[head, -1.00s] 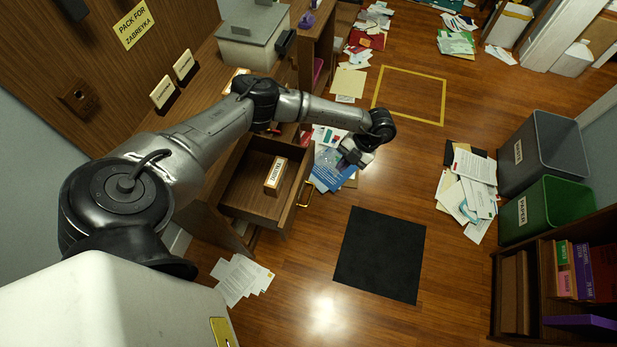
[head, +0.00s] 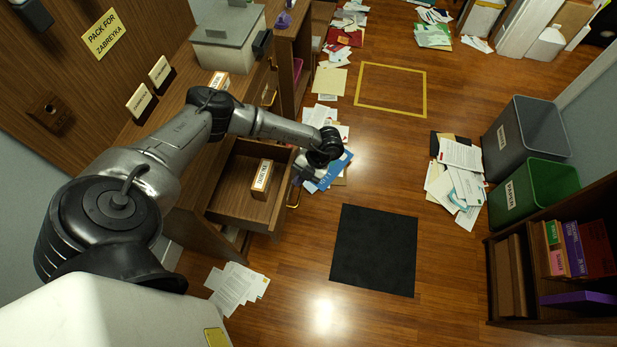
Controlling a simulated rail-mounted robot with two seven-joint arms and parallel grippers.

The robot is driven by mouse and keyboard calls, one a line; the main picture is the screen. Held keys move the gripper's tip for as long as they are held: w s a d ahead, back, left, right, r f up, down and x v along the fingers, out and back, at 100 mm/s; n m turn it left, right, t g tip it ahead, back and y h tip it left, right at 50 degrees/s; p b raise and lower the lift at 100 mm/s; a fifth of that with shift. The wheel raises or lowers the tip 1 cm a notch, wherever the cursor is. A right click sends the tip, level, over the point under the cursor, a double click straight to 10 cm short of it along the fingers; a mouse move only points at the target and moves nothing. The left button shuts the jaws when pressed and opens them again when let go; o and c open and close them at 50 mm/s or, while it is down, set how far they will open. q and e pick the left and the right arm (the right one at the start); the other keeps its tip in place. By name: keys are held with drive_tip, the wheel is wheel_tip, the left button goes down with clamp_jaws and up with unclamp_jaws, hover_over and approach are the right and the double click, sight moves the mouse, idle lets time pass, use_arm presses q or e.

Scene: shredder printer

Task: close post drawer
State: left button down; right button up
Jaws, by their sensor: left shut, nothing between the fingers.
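The post drawer (head: 235,207) is a wooden drawer pulled out from the desk on the left in the head view. A small labelled box (head: 262,176) stands inside it. A brass handle (head: 294,197) is on its front face. My left gripper (head: 298,180) is shut and empty, just outside the drawer front near the handle. I cannot tell whether it touches the handle or front. The arm reaches over the desk and partly hides the desk top. My right gripper is not in view.
Loose papers lie on the floor beyond the drawer and below it (head: 238,286). A black mat (head: 374,249) lies on open floor right of the drawer. A grey bin (head: 525,135), a green bin (head: 535,190) and a bookshelf (head: 508,290) stand at the right.

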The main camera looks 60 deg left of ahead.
use_arm(q)
drive_tip(key=shift+s+a, duration=0.3)
drive_tip(key=shift+s, duration=0.1)
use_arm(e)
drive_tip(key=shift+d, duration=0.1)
use_arm(q)
drive_tip(key=shift+s+a, duration=0.1)
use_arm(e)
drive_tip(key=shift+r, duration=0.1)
